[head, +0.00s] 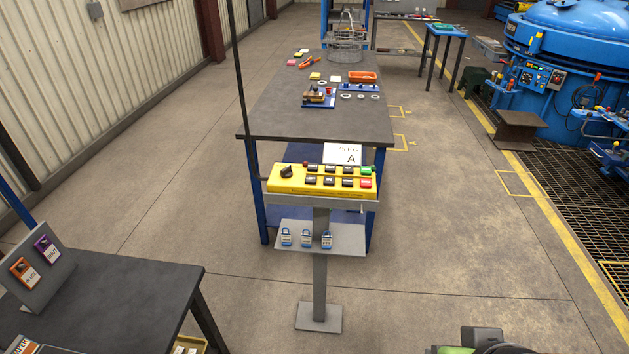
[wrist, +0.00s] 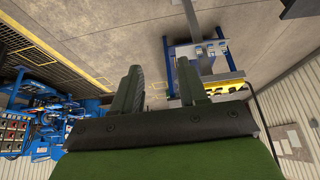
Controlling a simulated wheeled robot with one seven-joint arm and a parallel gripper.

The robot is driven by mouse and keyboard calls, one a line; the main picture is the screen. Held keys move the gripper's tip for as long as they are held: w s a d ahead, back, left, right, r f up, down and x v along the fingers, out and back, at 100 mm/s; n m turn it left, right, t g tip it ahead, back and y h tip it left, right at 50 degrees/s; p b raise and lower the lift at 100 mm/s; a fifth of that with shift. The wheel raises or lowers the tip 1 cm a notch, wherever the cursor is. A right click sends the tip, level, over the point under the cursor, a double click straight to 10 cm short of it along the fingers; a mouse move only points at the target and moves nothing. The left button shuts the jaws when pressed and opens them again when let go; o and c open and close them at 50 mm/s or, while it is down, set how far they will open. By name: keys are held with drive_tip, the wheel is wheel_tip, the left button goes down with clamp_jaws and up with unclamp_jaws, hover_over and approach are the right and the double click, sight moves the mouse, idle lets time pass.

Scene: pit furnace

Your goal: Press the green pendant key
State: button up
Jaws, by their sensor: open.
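The yellow pendant (head: 320,190) sits on a grey post stand in the middle of the head view. Its green key (head: 366,170) is at the right end of the upper row, above a red key (head: 366,184). In the wrist view, part of the yellow pendant (wrist: 236,82) shows to the right, beyond the fingers; the green key cannot be made out there. My gripper (wrist: 160,88) is open and empty, its two dark fingers spread, apart from the pendant.
Several blue padlocks (head: 306,239) sit on the stand's lower shelf (head: 345,243). A long workbench (head: 285,118) with parts stands behind the pendant. A dark table (head: 130,290) is at lower left. The blue furnace (head: 580,45) is at right. The floor right of the stand is clear.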

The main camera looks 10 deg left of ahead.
clamp_jaws()
idle(1.6)
